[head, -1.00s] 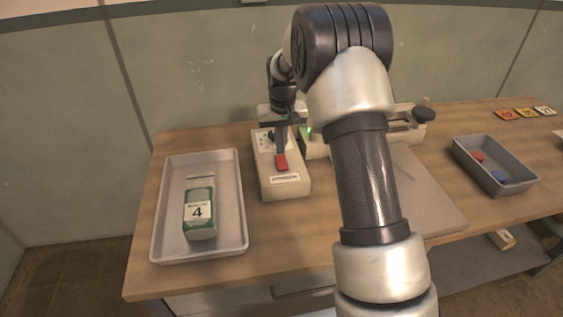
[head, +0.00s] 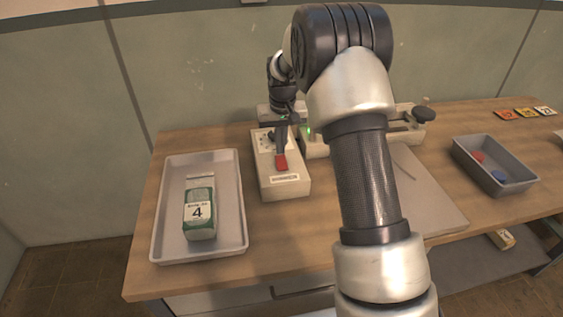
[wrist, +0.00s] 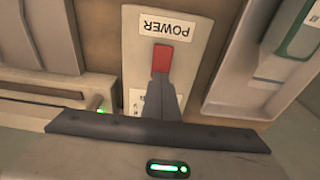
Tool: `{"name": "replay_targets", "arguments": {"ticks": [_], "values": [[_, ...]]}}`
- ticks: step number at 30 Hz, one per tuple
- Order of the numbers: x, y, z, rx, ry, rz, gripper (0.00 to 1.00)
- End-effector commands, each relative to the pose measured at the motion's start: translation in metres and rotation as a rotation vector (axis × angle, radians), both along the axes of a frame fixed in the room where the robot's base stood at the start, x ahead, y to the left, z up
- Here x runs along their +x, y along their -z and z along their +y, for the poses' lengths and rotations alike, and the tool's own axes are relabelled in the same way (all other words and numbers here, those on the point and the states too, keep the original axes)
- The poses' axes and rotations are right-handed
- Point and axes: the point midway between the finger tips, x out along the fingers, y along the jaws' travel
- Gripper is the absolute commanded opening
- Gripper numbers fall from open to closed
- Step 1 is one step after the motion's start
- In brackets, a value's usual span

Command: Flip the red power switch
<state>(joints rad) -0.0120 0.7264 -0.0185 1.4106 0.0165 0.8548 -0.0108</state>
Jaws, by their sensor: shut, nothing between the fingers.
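The red power switch (head: 281,162) sits on top of a beige control box near the back left of the table. In the wrist view the red switch (wrist: 162,59) lies just below the upside-down POWER label (wrist: 166,25). My gripper (head: 281,150) is shut and empty, pointing down at the box. Its dark fingertips reach the near edge of the red switch in the wrist view (wrist: 158,80). They seem to touch it, but I cannot tell for sure. The fingers hide part of the box's panel.
A grey tray (head: 160,240) with a carton marked 4 (head: 200,212) lies left of the box. A beige apparatus (head: 400,137) stands to the right. A grey bin (head: 515,187) with red and blue pieces is farther right. My arm hides the table's middle.

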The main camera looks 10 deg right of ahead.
Motion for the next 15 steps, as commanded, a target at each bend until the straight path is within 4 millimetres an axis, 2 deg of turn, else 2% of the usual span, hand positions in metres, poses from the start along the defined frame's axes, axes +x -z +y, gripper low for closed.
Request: {"name": "replay_targets", "arguments": {"ticks": [15], "values": [[0.0, 0.0049, 0.0, 0.0, 0.0, 0.0, 0.0]]}}
